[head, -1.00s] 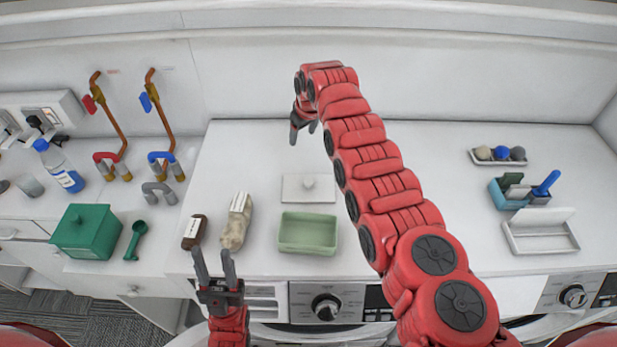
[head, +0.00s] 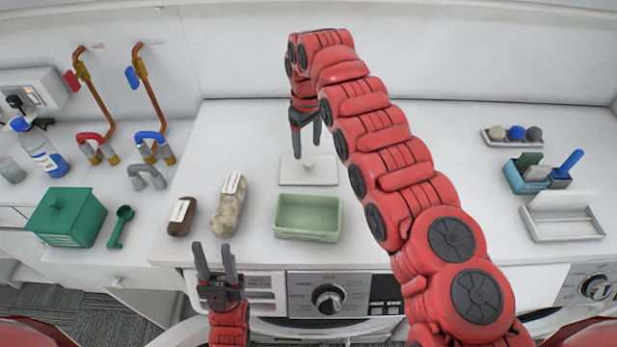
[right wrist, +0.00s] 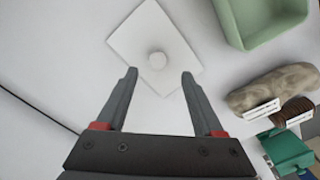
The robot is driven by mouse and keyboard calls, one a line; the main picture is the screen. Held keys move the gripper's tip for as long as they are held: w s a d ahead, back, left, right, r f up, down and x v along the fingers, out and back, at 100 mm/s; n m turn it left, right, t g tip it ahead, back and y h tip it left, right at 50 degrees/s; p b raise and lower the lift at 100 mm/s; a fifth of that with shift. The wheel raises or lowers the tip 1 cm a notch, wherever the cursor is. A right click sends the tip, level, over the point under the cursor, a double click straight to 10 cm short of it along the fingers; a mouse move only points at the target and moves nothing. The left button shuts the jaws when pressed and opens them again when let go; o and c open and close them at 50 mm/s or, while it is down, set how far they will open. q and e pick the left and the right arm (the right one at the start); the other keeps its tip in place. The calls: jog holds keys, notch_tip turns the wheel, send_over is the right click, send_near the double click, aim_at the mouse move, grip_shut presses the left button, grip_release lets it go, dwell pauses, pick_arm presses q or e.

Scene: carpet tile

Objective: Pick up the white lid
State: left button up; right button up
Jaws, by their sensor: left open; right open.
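The white lid (head: 318,172) is a flat square plate with a small round knob, lying on the white counter behind the green tray (head: 307,219). My right gripper (head: 307,150) reaches over from the right and points down above the lid. It is open and empty. In the right wrist view the lid (right wrist: 140,40) lies ahead of the open fingertips (right wrist: 160,73), with its knob roughly between their lines. My left gripper (head: 216,248) is open and empty at the counter's front edge, in front of the brown and beige items.
A dark brown item (head: 181,217) and a beige stone-like item (head: 228,205) lie left of the tray. A green box (head: 66,217) and scoop (head: 119,228) are further left. A white case (head: 562,222) and blue holder (head: 522,177) stand right. The counter behind the lid is clear.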

aim_at(309, 161)
jog(key=f, duration=0.5)
jog(key=shift+w+d+f+p, duration=0.1)
jog(key=shift+d+f+p, duration=0.1)
jog(key=shift+f+p, duration=0.15)
jog(key=shift+r, duration=0.1)
grip_shut()
